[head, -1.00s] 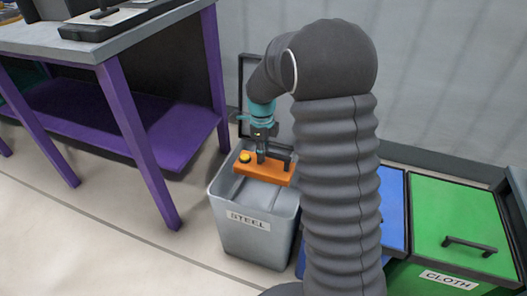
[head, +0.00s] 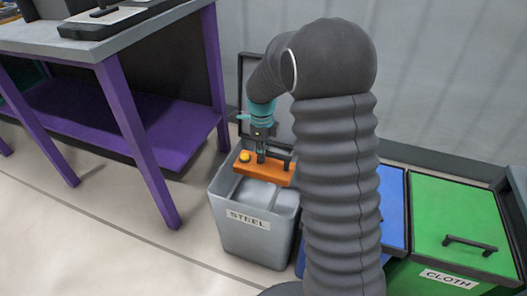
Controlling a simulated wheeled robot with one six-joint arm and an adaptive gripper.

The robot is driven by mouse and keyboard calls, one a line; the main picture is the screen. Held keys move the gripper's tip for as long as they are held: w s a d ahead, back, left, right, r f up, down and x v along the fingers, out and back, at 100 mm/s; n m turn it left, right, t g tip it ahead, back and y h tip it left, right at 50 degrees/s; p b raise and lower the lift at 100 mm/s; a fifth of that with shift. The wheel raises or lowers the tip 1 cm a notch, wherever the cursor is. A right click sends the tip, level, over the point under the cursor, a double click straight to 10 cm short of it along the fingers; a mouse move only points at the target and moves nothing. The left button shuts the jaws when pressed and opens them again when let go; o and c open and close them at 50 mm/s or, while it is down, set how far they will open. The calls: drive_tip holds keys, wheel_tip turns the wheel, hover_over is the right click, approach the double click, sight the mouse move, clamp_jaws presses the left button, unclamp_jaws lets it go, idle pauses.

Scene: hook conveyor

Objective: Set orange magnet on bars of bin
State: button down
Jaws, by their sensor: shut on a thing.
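The orange magnet (head: 266,175) is a flat bar with a yellow knob at its left end and a dark handle on top. My gripper (head: 261,157) is shut on the magnet's handle from above. The magnet is over the opening of the grey bin (head: 253,240), which is labelled STEEL, near its far side. Light bars (head: 272,200) show inside the bin mouth below the magnet. I cannot tell whether the magnet touches the bars. The gripper's fingertips are small and partly hidden.
The bin's dark lid stands open behind it against the wall. A bench with purple legs (head: 137,140) is to the left. A blue-lidded bin (head: 391,205) and a green bin labelled CLOTH (head: 459,228) stand to the right. The floor in front is clear.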

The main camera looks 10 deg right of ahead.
drive_tip(key=shift+f, duration=0.1)
idle(0.4)
drive_tip(key=c, duration=1.1)
unclamp_jaws()
drive_tip(key=shift+o, duration=0.3)
drive_tip(key=shift+f, duration=0.15)
wheel_tip(320, 180, up, 12)
